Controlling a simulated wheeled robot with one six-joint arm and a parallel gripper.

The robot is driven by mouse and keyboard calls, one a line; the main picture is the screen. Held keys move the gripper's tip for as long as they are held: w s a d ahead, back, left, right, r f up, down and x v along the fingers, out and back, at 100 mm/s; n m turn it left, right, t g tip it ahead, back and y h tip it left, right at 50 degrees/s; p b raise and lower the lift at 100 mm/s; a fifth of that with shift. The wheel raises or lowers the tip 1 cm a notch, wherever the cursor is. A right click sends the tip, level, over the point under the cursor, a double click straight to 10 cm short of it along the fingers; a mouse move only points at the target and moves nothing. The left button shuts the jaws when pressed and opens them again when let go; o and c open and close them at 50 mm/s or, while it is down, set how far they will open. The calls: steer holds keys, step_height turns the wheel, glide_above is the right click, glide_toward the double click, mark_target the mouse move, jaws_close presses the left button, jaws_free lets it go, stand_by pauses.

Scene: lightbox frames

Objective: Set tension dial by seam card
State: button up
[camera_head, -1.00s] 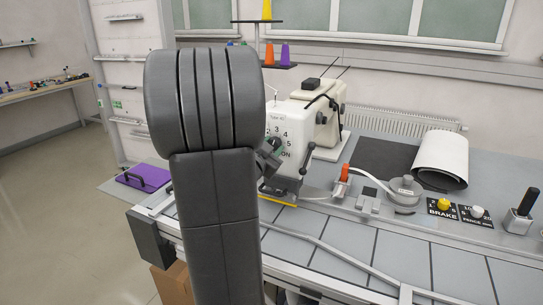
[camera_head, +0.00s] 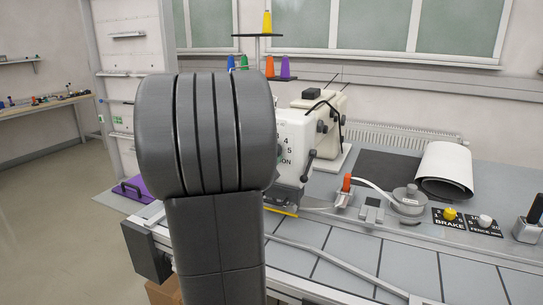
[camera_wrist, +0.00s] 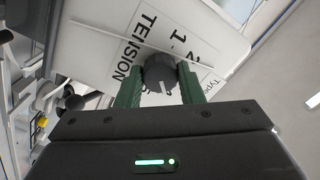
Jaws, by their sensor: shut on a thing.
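The sewing machine (camera_head: 295,150) has a white front face with black numbers and the end of the word TENSION, partly hidden behind my arm. In the wrist view, the tension dial (camera_wrist: 158,70) is a dark round knob with a white pointer mark on its lower part. It sits on a white plate (camera_wrist: 100,40) lettered TENSION, with 1 and 2 readable and the lettering tilted. My gripper (camera_wrist: 160,88) has its two green fingers on either side of the knob, shut on it. I cannot make out a seam card.
On the grey bench (camera_head: 330,240) stand a grey round part (camera_head: 408,200), an orange-tipped part (camera_head: 346,184), the BRAKE plate (camera_head: 447,222) and the FENCE plate (camera_head: 484,228). A white roll (camera_head: 445,168) lies behind. A thread stand with cones (camera_head: 269,66) rises behind the machine.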

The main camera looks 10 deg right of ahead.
steer(key=o, duration=1)
steer(key=b+v, duration=0.1)
steer(key=v, duration=1.3)
steer(key=shift+w+d, duration=0.1)
steer(key=shift+d, duration=0.1)
steer(key=p+x, duration=0.1)
steer(key=x, duration=1.2)
steer(key=shift+w, duration=0.3)
steer(key=shift+s, duration=0.1)
